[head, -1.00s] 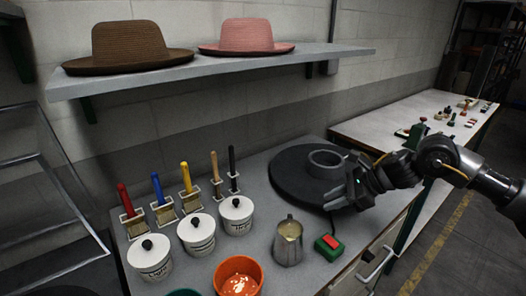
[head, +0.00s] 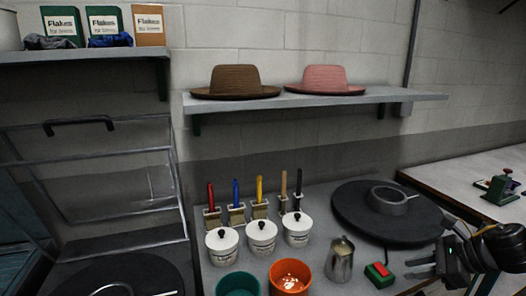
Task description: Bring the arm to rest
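My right gripper (head: 424,272) is at the lower right, in front of the workbench's right end. Its fingers point left, look apart, and hold nothing that I can see. It is to the right of the red-and-green button box (head: 379,275) and nearer to me than the dark round press base (head: 352,222) with its grey ring (head: 388,204). My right forearm runs out of the picture at the right edge. My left gripper is not in view.
A metal pitcher (head: 339,264), an orange bowl (head: 289,277), a green bowl (head: 238,286) and white lidded jars (head: 262,240) stand on the bench. Brown (head: 236,80) and pink (head: 325,78) hats sit on the shelf (head: 420,97). A side table (head: 455,177) is at right.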

